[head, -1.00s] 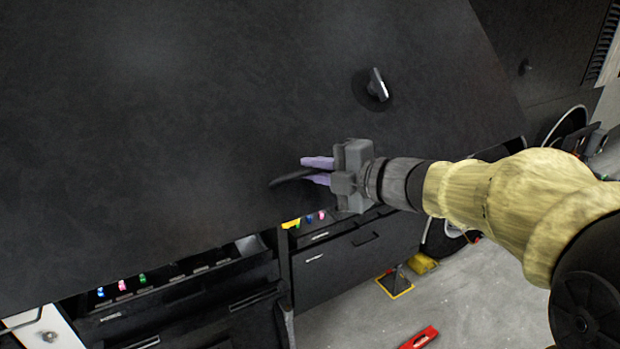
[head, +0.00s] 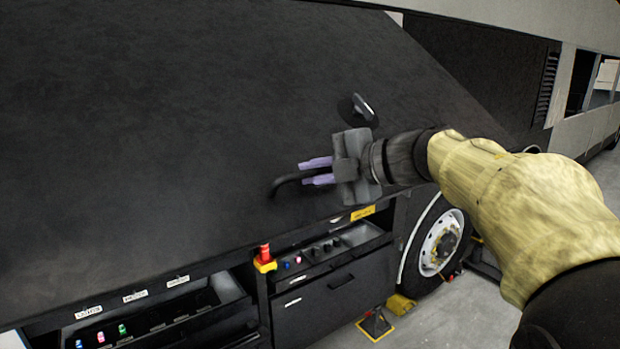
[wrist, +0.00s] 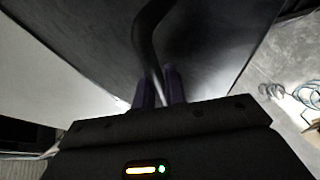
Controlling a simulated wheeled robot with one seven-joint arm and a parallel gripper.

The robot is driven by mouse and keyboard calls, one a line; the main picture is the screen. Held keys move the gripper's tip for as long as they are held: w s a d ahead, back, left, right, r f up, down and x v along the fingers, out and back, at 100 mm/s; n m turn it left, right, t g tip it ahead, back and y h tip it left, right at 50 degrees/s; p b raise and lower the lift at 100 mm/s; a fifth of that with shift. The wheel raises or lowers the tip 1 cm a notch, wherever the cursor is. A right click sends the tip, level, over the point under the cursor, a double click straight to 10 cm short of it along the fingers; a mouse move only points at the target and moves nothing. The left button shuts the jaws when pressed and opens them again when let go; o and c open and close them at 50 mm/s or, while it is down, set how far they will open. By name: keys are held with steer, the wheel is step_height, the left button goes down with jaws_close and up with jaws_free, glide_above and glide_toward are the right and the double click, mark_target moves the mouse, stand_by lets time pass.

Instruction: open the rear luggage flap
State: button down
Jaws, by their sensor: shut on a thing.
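The luggage flap is a large dark panel (head: 180,120) that fills the upper left of the head view. It is tilted and raised, with its lower edge above the open bay. A curved black handle (head: 284,186) stands out near its lower edge. My gripper (head: 318,171) comes from the right with its purple fingers shut on the handle. In the wrist view the handle (wrist: 148,42) runs down between the two fingers. A round dark latch with a bright lever (head: 360,108) sits on the panel above my gripper; it is apart from the fingers.
Below the flap are dark drawers (head: 335,284), a red-and-yellow knob (head: 264,258) and trays with coloured buttons. A wheel (head: 440,240) stands at the right. A yellow chock (head: 399,307) lies on the grey floor (head: 450,325), which is clear at lower right.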

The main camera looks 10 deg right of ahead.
steer(key=shift+f, duration=0.15)
steer(key=c, duration=1.5)
jaws_free()
steer(key=shift+o, duration=0.2)
steer(key=shift+s, duration=0.1)
steer(key=b+v, duration=0.6)
steer(key=v, duration=1.1)
steer(key=shift+d, duration=0.15)
steer(key=shift+s, duration=0.15)
